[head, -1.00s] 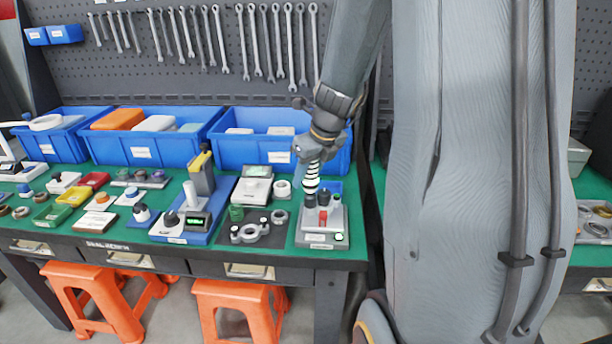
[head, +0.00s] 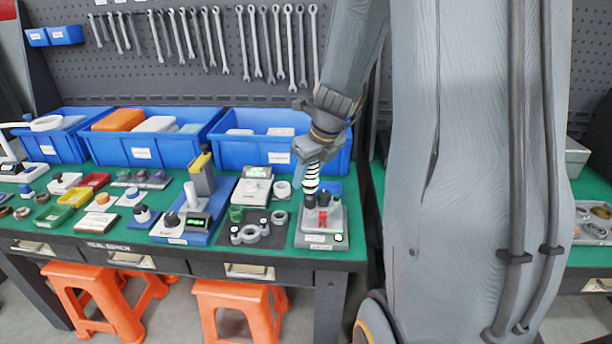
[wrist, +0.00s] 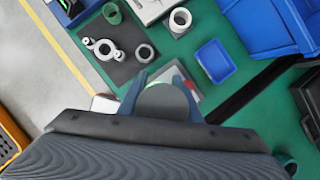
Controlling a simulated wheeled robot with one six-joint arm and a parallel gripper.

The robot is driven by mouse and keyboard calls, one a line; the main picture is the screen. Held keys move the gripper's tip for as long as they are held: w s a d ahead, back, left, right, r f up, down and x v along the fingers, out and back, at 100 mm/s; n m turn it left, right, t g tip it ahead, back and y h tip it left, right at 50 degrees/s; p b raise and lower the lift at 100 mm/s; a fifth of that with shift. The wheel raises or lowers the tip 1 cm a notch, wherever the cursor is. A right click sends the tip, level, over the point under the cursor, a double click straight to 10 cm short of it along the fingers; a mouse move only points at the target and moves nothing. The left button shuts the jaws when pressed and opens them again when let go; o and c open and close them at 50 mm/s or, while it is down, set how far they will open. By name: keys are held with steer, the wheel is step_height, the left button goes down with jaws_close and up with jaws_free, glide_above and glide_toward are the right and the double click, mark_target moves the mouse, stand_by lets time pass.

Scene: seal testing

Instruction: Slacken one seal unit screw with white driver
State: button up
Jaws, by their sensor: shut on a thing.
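My gripper (head: 310,160) is shut on the upright white driver (head: 311,180), whose handle has white and black bands. It stands over the grey stand (head: 318,240) at the right end of the bench. In the wrist view the driver's round grey-green end (wrist: 163,100) sits between my two blue fingers. The driver's tip is hidden. The grey metal seal unit (head: 250,234), ring-shaped with small round parts at its sides, lies on the dark mat left of the stand. It also shows in the wrist view (wrist: 106,50). Its screws are too small to make out.
The stand carries dark knobs and a red part (head: 323,217). A green ring (head: 236,213) and a grey ring (head: 279,217) lie beside the seal unit. A white scale (head: 252,190) and a blue bin (head: 240,152) stand behind. The tester (head: 186,222) is farther left.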

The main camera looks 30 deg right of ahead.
steer(key=shift+s+p, duration=0.1)
steer(key=shift+p, duration=0.25)
stand_by(0.6)
steer(key=shift+r+p, duration=3.6)
steer(key=shift+p, duration=0.8)
